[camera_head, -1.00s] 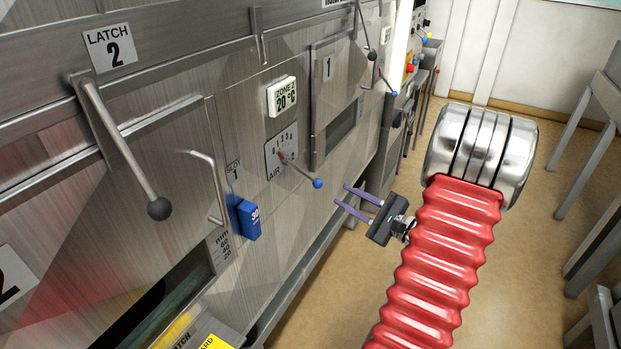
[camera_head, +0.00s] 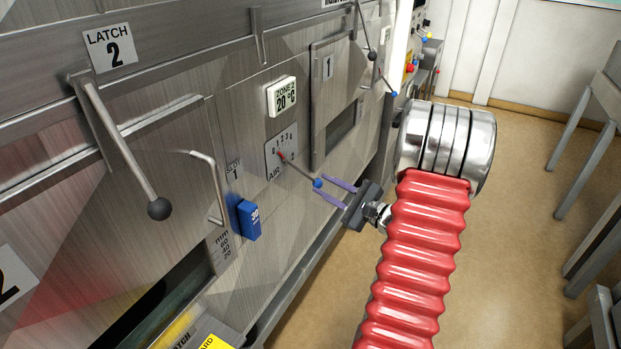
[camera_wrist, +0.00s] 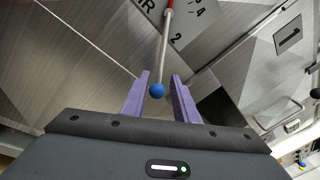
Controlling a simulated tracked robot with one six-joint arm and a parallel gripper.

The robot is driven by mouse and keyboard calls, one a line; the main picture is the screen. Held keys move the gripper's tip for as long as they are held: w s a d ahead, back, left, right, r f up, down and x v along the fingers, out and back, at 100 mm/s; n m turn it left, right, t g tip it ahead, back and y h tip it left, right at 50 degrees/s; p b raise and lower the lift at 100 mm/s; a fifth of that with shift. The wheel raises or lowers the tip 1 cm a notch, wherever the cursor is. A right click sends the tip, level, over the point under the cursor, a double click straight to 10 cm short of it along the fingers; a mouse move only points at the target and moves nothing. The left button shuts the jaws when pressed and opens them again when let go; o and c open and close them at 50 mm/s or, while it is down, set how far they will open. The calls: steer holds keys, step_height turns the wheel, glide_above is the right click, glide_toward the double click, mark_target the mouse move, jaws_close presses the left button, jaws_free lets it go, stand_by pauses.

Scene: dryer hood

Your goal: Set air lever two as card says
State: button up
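The air lever (camera_head: 302,171) under the zone 2 display is a thin rod with a red base and a blue ball end (camera_head: 317,183). Its base sits on a white dial plate marked AIR (camera_head: 281,152) with several numbers. My gripper (camera_head: 335,190) is open at the lever's end. In the wrist view the blue ball (camera_wrist: 157,90) lies between the two purple fingers (camera_wrist: 160,95), nearer the left one. I see a gap on the right and cannot tell contact on the left. A yellow card (camera_head: 212,343) is cut off at the bottom edge, its setting unreadable.
The latch 2 lever (camera_head: 120,145) and a bent handle (camera_head: 210,185) stick out from the panel at left. A blue block (camera_head: 248,220) marked 30 sits below slot 1. The zone 2 display (camera_head: 282,96) reads 20 °C. Open floor lies right of my arm.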

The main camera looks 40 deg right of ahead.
mark_target(312, 179)
steer(key=w, duration=0.6)
steer(key=shift+w+a, duration=0.2)
steer(key=shift+a, duration=0.15)
steer(key=shift+c, duration=0.3)
jaws_close()
stand_by(0.7)
